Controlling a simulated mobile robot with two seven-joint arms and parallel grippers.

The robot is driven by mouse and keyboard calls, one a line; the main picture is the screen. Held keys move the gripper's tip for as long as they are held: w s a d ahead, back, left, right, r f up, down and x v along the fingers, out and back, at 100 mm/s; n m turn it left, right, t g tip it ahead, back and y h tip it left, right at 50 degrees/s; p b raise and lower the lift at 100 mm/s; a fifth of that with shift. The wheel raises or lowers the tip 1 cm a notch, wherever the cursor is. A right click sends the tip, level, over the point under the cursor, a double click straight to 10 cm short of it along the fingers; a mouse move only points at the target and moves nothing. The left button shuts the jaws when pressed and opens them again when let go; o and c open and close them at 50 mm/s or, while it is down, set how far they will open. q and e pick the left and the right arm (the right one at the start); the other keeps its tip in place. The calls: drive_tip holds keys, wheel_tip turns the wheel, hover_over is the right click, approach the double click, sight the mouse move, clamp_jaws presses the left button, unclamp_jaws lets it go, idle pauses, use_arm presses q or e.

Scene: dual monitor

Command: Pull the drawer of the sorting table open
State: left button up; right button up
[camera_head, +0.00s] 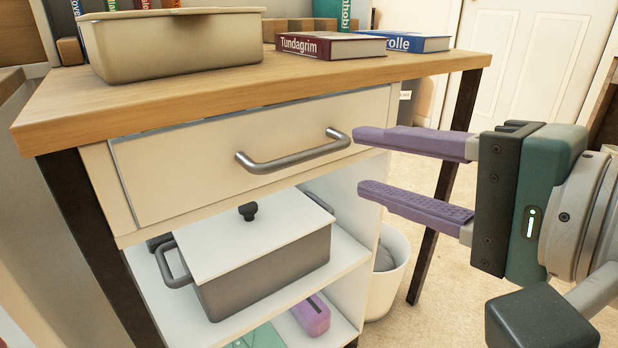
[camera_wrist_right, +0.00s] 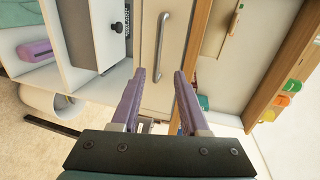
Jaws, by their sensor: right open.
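The sorting table (camera_head: 150,108) has a wooden top and a cream drawer (camera_head: 200,150) under it. The drawer front looks flush with its frame, so it appears shut. A grey metal bar handle (camera_head: 290,160) runs along the drawer front. My right gripper (camera_head: 358,162) is open and empty, just right of the handle, with its purple fingers pointing at it, one above the other. In the right wrist view the handle (camera_wrist_right: 163,45) lies ahead, between the lines of the two fingers (camera_wrist_right: 163,72), apart from them. My left gripper is not in view.
A beige bin (camera_head: 175,45), a red book (camera_head: 330,46) and a blue book (camera_head: 410,42) lie on the tabletop. A grey pot (camera_head: 265,265) with a white lid stands on the shelf below the drawer. A white bin (camera_head: 388,270) stands on the floor beside the shelf.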

sight(314, 156)
drive_tip(key=b+x, duration=0.2)
drive_tip(key=x, duration=0.3)
drive_tip(key=b+x, duration=0.3)
drive_tip(key=x, duration=0.2)
drive_tip(key=shift+f, duration=0.25)
clamp_jaws()
idle(1.1)
